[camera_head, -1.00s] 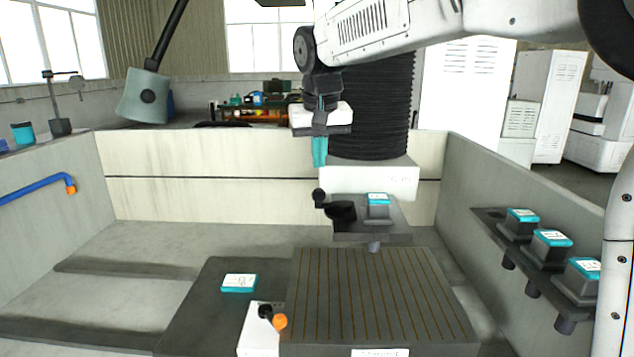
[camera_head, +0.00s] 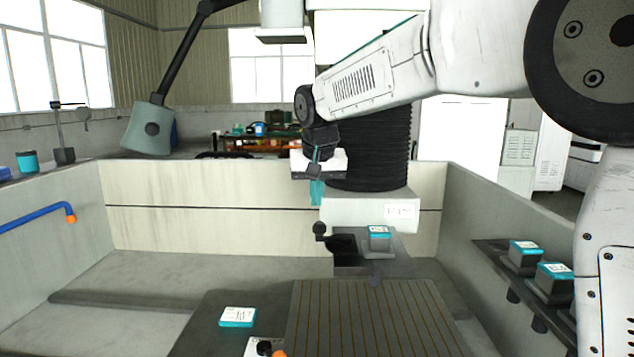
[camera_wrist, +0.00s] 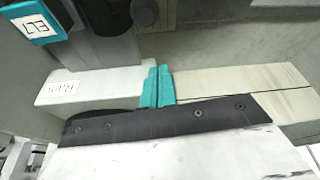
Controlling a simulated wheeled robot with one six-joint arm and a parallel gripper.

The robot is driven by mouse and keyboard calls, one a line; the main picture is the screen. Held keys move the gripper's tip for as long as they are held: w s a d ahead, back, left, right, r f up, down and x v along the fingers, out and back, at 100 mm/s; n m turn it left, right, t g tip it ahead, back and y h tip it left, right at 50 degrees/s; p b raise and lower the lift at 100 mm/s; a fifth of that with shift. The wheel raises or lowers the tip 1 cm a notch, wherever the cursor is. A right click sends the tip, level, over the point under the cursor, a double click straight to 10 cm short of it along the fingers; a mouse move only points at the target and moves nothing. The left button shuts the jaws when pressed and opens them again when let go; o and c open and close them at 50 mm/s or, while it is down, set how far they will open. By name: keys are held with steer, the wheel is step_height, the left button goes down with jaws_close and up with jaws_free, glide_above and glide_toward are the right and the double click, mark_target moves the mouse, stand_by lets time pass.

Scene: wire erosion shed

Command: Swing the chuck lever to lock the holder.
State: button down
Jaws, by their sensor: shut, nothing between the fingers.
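The chuck is a dark grey block (camera_head: 390,262) at the centre of the head view. Its black lever (camera_head: 343,244) points left and ends in a round knob (camera_head: 320,229). A grey holder with a labelled teal top (camera_head: 379,232) sits on the chuck, right of the lever. My gripper (camera_head: 317,203), with teal fingers pointing down, is shut and empty, just above the knob in the picture. In the wrist view the fingertips (camera_wrist: 161,70) are together and apart from the knob (camera_wrist: 145,12); the holder's top (camera_wrist: 37,24) shows at upper left. Whether the lever is locked I cannot tell.
A white machine head (camera_head: 365,210) stands behind the chuck. A slatted table (camera_head: 370,320) and a small teal-topped block (camera_head: 238,317) lie in front. A rack at right holds more holders (camera_head: 525,256). Tank walls (camera_head: 500,210) surround the space. A jointed lamp (camera_head: 150,128) hangs at left.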

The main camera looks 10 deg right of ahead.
mark_target(336, 238)
steer(key=shift+s+f, duration=0.7)
steer(key=shift+f, duration=0.25)
steer(key=shift+s+f, duration=0.7)
steer(key=shift+f, duration=0.2)
steer(key=shift+s+a, duration=0.1)
steer(key=shift+a, duration=0.15)
